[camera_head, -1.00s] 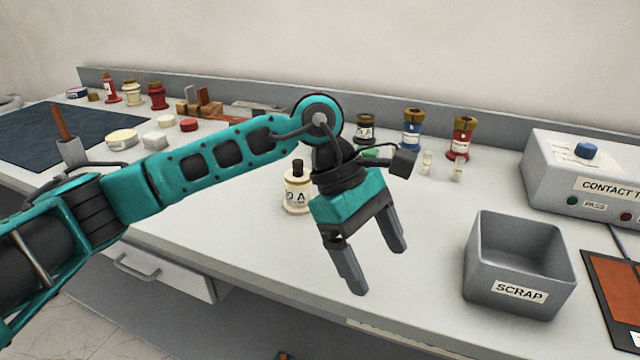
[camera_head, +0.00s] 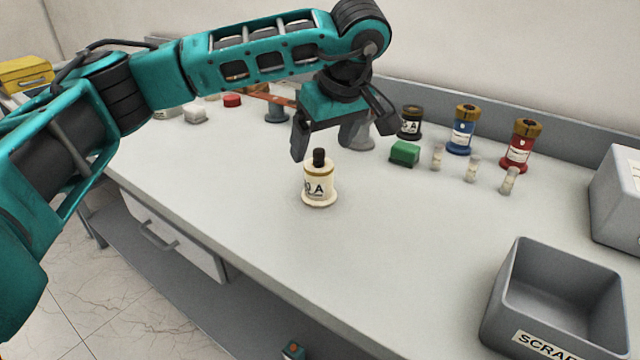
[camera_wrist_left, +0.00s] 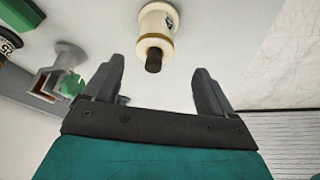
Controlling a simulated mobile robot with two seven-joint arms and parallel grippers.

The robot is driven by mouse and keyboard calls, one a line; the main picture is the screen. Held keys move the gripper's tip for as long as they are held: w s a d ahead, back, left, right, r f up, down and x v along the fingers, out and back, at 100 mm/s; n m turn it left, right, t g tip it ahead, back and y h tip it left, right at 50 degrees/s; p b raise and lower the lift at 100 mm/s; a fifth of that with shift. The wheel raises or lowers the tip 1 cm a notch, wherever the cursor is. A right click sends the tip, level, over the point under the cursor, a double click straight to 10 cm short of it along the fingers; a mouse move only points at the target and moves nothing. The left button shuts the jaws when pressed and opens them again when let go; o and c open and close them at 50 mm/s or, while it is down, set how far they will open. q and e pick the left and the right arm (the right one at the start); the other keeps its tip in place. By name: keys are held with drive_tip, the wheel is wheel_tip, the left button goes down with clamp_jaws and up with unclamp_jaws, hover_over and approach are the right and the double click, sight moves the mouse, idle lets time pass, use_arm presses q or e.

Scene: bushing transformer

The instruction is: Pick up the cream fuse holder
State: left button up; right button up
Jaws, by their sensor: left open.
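The cream fuse holder (camera_head: 320,190) stands upright on the bench, with a dark tip on top and a label ending in "A". In the left wrist view the cream fuse holder (camera_wrist_left: 158,20) lies ahead of the fingertips, roughly between their lines, its dark tip toward me. My left gripper (camera_head: 325,145) is open and empty, pointing down above and just behind the holder in the head view. Its two fingers (camera_wrist_left: 158,80) are spread in the wrist view and do not touch the holder. My right gripper is not in view.
A grey scrap bin (camera_head: 565,290) stands at the front right. A green block (camera_head: 404,153), small glass fuses (camera_head: 472,168), and black, blue (camera_head: 462,135) and red (camera_head: 519,150) holders stand behind to the right. The bench (camera_head: 400,240) in front is clear.

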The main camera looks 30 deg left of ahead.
sight(322, 156)
use_arm(q)
drive_tip(key=x, duration=0.7)
drive_tip(key=shift+w+d+f, duration=0.2)
drive_tip(key=shift+w+d, duration=0.05)
drive_tip(key=shift+w, duration=0.05)
drive_tip(key=shift+c, duration=0.3)
drive_tip(key=c, duration=1.2)
